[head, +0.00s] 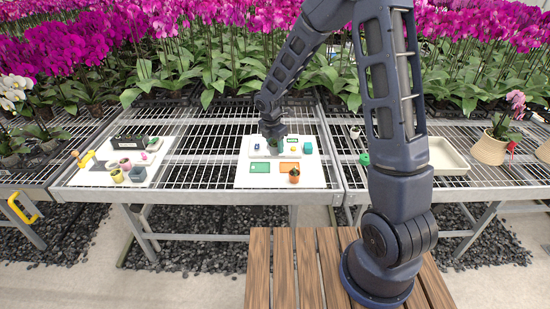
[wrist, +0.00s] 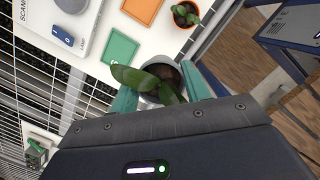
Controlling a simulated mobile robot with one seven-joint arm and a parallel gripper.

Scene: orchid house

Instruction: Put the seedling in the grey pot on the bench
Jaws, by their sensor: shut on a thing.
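My gripper (wrist: 168,92) is shut on a grey pot (wrist: 149,98) with a green-leaved seedling (wrist: 150,80). The teal fingers are on either side of the pot, and leaves cover part of its rim. In the head view my gripper (head: 273,142) is over the white board on the middle of the slatted bench (head: 205,182). The pot is small and hard to make out there. I cannot tell whether its base touches anything.
A green card (head: 260,167), an orange card (head: 289,166) and an orange pot with a plant (head: 294,175) are close by. A teal block (head: 308,148) is at the right. The left board (head: 88,178) holds several small pots. Bare slats lie between the boards.

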